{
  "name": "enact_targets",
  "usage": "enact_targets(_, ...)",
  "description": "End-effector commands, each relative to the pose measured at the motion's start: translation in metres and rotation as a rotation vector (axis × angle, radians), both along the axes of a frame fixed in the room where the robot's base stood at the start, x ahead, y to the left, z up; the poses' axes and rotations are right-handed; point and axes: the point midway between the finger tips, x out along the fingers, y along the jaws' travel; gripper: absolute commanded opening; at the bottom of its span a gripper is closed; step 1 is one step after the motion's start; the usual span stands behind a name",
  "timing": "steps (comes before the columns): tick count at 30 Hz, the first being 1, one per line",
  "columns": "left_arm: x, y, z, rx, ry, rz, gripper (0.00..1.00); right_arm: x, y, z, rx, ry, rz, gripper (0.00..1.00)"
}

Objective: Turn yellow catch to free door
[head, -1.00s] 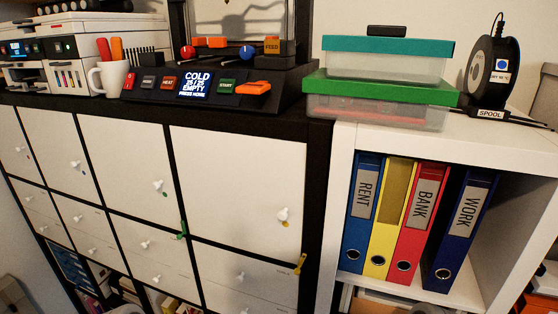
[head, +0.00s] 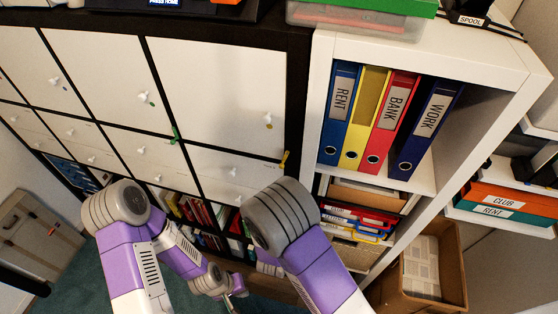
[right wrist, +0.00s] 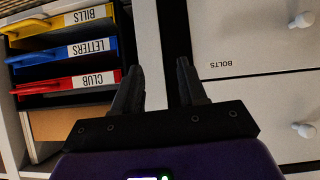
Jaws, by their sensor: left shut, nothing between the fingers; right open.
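The yellow catch (head: 284,160) sits on the black frame at the lower right corner of a large white door (head: 225,85). The door has a white knob (head: 268,119) and looks closed. My left gripper (head: 234,298) is low at the bottom of the head view, below and left of the catch, shut and empty. My right gripper (right wrist: 157,72) is open and empty in the right wrist view, in front of the dark frame edge beside white drawers. The catch is not visible in that view. My right arm hides the right gripper in the head view.
A green catch (head: 175,134) sits left of the yellow one. The white shelf (head: 304,110) with binders stands to the right. Letter trays (right wrist: 65,50) are left of the right gripper. A cardboard box (head: 450,270) stands at lower right.

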Motion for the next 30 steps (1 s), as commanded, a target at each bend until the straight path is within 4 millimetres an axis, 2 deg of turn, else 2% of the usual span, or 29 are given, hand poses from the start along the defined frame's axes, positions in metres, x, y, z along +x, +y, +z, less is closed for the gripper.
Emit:
enact_targets(1,0.0,0.0,0.013,0.0,0.0,0.0,0.0,0.005,0.013,0.034,-0.027,-0.086,0.002,0.42)
enact_targets(6,0.0,0.0,0.033,0.0,0.0,0.0,0.0,0.007,0.04,0.126,-0.089,-0.361,-0.049,0.42)
enact_targets(9,0.0,0.0,0.041,0.0,0.0,0.0,0.0,0.0,0.053,0.167,-0.103,-0.484,-0.077,0.42)
enact_targets(12,0.0,0.0,0.046,0.0,0.001,0.0,0.0,-0.007,0.061,0.193,-0.107,-0.565,-0.1,0.42)
enact_targets(15,0.0,0.0,0.048,0.0,0.001,0.0,0.0,-0.012,0.064,0.205,-0.109,-0.606,-0.114,0.42)
enact_targets(19,0.0,0.0,0.048,0.0,0.001,0.0,0.0,-0.005,0.061,0.208,-0.109,-0.618,-0.121,0.42)
enact_targets(30,0.0,0.0,0.053,0.0,0.001,0.0,0.0,0.044,0.037,0.207,-0.109,-0.615,-0.12,0.42)
